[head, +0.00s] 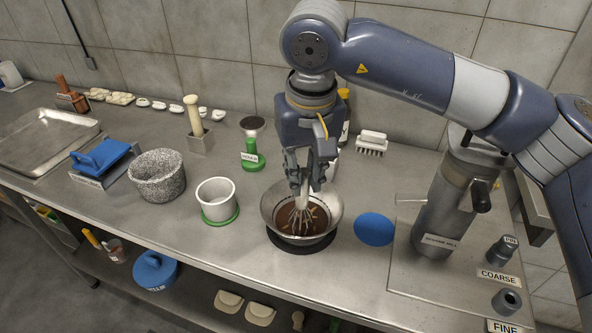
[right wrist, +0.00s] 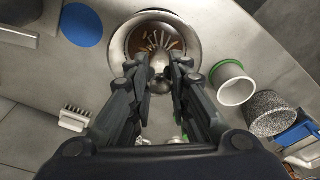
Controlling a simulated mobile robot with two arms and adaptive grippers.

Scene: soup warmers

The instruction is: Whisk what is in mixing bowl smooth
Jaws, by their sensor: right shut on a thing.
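The metal mixing bowl (head: 270,207) stands on a dark round base on the steel counter, and brown contents show inside it. My right gripper (head: 308,180) is above the bowl, shut on the whisk (head: 301,212). The whisk hangs head down with its wires in the bowl, at or in the brown contents; how deep they reach I cannot tell. In the right wrist view, the whisk (right wrist: 158,62) reaches from between the fingers (right wrist: 158,80) into the bowl (right wrist: 118,45). My left gripper is not in view.
A white cup (head: 216,199) on a green ring and a speckled grey mortar (head: 158,178) stand left of the bowl. A blue disc (head: 374,229) lies close on its right, before a tall metal cylinder (head: 442,210). A white brush (head: 371,141) and a dark bottle stand behind.

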